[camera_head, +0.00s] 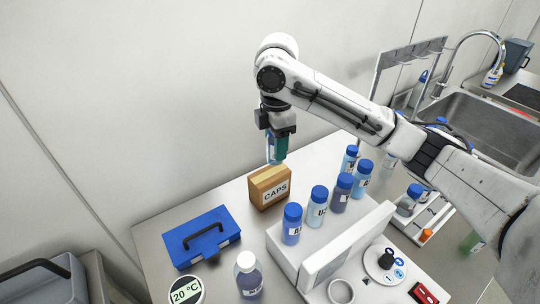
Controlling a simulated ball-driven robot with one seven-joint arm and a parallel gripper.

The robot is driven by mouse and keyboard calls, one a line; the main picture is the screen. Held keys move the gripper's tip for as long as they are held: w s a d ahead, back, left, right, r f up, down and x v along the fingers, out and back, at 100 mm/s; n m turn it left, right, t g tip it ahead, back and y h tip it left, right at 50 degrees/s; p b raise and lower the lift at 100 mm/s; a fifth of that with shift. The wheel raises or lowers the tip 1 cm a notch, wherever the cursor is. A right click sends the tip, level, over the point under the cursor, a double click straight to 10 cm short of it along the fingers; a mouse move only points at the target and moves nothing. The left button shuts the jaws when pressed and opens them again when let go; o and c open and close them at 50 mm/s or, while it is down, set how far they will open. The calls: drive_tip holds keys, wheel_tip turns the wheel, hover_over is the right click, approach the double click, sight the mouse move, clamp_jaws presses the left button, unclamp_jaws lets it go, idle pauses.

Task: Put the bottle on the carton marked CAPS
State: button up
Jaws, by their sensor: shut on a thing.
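The carton marked CAPS (271,192) is a small brown box standing on the bench near the back wall, its label facing me. My gripper (279,134) points down right above it. It is shut on a bottle (275,154), of which a light blue part shows below the teal part at the jaws. The bottle is upright, its lower end at or just above the carton's top. I cannot tell whether they touch. The jaws hide the bottle's upper part.
Several blue-capped bottles (291,224) stand in a row on a white stand right of the carton. A blue case (202,238) lies to the left, and a white-capped bottle (248,274) stands in front. The sink (487,125) is at the far right.

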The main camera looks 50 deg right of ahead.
sight(270, 157)
drive_tip(key=shift+w+f, duration=0.5)
drive_tip(key=shift+f, duration=0.05)
drive_tip(key=f, duration=0.3)
drive_tip(key=shift+w+a, duration=0.1)
drive_tip(key=shift+w, duration=0.25)
drive_tip(key=shift+f, duration=0.5)
drive_tip(key=shift+f, duration=0.15)
drive_tip(key=o, duration=1.1)
wheel_tip(270, 157, up, 12)
drive_tip(key=shift+r, duration=0.2)
